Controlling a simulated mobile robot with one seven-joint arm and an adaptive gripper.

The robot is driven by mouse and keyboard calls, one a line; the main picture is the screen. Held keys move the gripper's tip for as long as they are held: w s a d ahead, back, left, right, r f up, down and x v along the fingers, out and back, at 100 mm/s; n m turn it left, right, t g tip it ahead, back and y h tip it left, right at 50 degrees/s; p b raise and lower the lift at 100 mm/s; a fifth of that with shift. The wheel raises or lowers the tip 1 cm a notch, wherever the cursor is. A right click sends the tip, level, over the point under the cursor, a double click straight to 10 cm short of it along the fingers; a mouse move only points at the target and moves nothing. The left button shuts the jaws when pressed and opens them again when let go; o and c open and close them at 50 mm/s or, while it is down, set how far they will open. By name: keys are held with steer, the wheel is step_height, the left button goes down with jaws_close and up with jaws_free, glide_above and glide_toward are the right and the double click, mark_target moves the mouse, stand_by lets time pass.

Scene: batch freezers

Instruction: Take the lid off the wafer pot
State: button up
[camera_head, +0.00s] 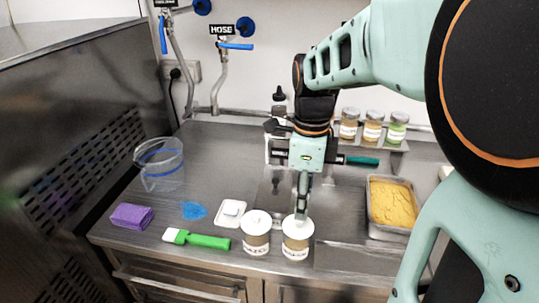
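Two white-lidded pots stand side by side near the counter's front edge: a left pot (256,240) and a right pot (297,243). Both have lids on and a brownish band above a white label. The labels are too small to read, so I cannot tell which is the wafer pot. My gripper (302,214) points straight down over the right pot's lid (297,228), with its fingertips at the top of the lid. The fingers overlap in this view, so I cannot tell whether they hold the lid's knob.
Left of the pots are a white dish (231,222), a green-handled brush (208,241), a purple sponge (132,216) and a clear jug (161,177). A metal tray of yellow stuff (371,229) is at right. Jars (372,131) stand behind.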

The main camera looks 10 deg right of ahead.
mark_target(299, 223)
steer(key=f, duration=0.4)
steer(key=shift+s+a+f, duration=0.1)
steer(key=shift+a+f, duration=0.1)
steer(key=shift+a, duration=0.15)
steer(key=shift+c, duration=0.4)
steer(key=c, duration=0.8)
